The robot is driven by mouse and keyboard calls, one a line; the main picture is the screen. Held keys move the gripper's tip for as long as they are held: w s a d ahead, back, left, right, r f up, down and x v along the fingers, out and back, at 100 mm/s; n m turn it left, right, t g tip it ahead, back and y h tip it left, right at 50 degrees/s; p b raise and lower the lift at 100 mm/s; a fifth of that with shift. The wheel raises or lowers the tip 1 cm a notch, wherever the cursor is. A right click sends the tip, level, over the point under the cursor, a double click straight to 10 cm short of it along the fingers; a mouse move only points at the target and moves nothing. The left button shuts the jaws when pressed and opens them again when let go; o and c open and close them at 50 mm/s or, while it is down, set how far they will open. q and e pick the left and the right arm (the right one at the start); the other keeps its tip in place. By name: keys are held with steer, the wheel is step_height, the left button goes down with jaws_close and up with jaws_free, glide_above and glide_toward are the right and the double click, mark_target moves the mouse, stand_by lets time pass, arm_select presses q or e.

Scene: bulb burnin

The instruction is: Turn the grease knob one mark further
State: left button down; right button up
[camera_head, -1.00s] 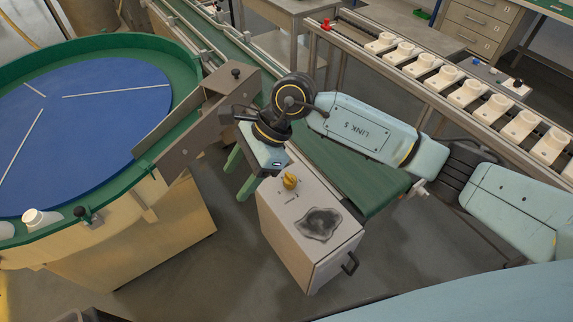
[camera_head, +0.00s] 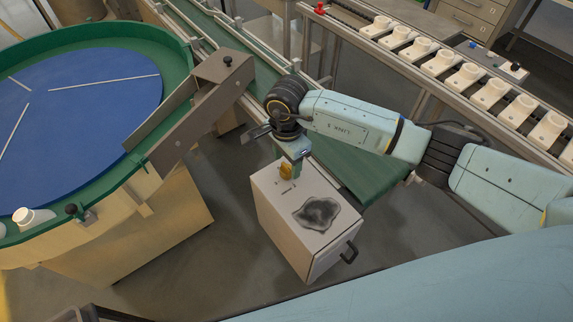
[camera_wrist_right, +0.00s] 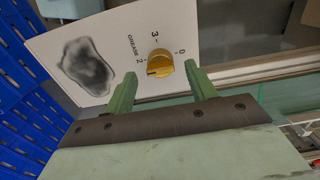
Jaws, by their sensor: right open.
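The grease knob (camera_wrist_right: 160,65) is a yellow dial on top of a white box (camera_head: 293,195). In the right wrist view it sits among printed marks 0, 2 and 3, beside the word GREASE; its dark notch appears on the side near the 2. In the head view the knob (camera_head: 286,171) is partly covered by my gripper. My right gripper (camera_wrist_right: 163,74) is open, its two green fingers apart with the knob between and just beyond their tips; contact cannot be made out. In the head view the right gripper (camera_head: 295,163) is over the knob. My left gripper is not in view.
A dark stain (camera_head: 317,213) marks the box top, and a black handle (camera_head: 349,252) is on its side. A green conveyor (camera_head: 362,176) runs behind the box. A blue turntable (camera_head: 85,110) stands left. A rack of white parts (camera_head: 438,63) is at the back right.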

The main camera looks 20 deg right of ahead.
mark_target(285, 170)
steer(key=shift+f, duration=1.2)
steer(key=c, duration=1)
